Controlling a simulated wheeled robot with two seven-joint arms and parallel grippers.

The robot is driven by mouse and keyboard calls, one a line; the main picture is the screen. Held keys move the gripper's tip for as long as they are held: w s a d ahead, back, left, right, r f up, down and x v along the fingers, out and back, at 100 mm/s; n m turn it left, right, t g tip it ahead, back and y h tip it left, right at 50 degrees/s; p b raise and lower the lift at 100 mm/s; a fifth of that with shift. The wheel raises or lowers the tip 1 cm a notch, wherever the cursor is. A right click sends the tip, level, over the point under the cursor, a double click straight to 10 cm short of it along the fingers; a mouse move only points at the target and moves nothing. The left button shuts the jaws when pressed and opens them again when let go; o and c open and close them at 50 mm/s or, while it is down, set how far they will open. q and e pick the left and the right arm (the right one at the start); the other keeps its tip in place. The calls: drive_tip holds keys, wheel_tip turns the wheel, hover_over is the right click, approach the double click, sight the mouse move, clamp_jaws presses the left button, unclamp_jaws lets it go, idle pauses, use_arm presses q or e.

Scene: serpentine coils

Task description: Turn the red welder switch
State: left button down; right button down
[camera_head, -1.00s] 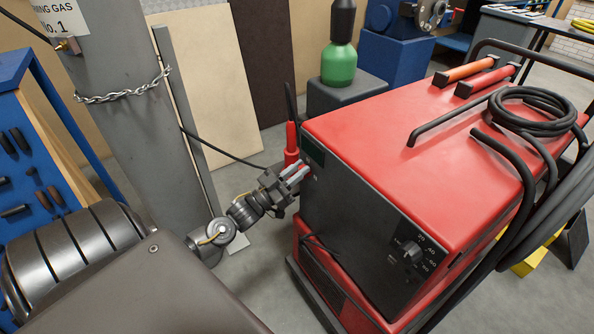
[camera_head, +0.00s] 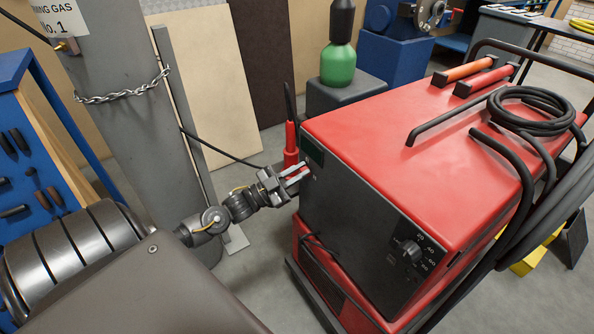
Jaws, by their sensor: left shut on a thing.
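The red welder (camera_head: 420,150) stands right of centre, its dark front panel (camera_head: 345,215) facing lower left. My left gripper (camera_head: 299,177) is at the upper left of this panel, just below the small dark display window. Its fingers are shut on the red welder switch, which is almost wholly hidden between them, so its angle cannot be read. My right gripper is not in view.
A black dial (camera_head: 408,247) with numbers is on the panel's right. A red post-like thing (camera_head: 291,143) stands close behind my gripper. Black cables (camera_head: 540,110) lie on the welder.

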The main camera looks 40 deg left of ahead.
use_arm(q)
drive_tip(key=m, duration=0.2)
drive_tip(key=m+g+h, duration=0.1)
drive_tip(key=m, duration=0.1)
drive_tip(key=m+g, duration=0.1)
drive_tip(key=m, duration=0.1)
drive_tip(key=shift+d+f+h, duration=0.15)
drive_tip(key=shift+f+h, duration=0.15)
drive_tip(key=shift+f, duration=0.1)
drive_tip(key=shift+s+f+m+g, duration=0.1)
drive_tip(key=shift+m+g, duration=0.5)
drive_tip(key=shift+m, duration=0.6)
drive_tip(key=m+g, duration=0.1)
drive_tip(key=m, duration=0.3)
drive_tip(key=shift+d+f+g+p, duration=0.1)
drive_tip(key=shift+f+g+p, duration=0.05)
drive_tip(key=shift+g+p, duration=0.2)
drive_tip(key=shift+m+g, duration=0.35)
drive_tip(key=shift+m, duration=0.75)
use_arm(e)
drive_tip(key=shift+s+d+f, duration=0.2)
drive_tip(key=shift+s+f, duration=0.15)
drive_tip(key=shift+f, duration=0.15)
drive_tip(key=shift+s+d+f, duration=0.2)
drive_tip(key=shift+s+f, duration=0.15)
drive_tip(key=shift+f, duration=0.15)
use_arm(q)
drive_tip(key=shift+m, duration=0.3)
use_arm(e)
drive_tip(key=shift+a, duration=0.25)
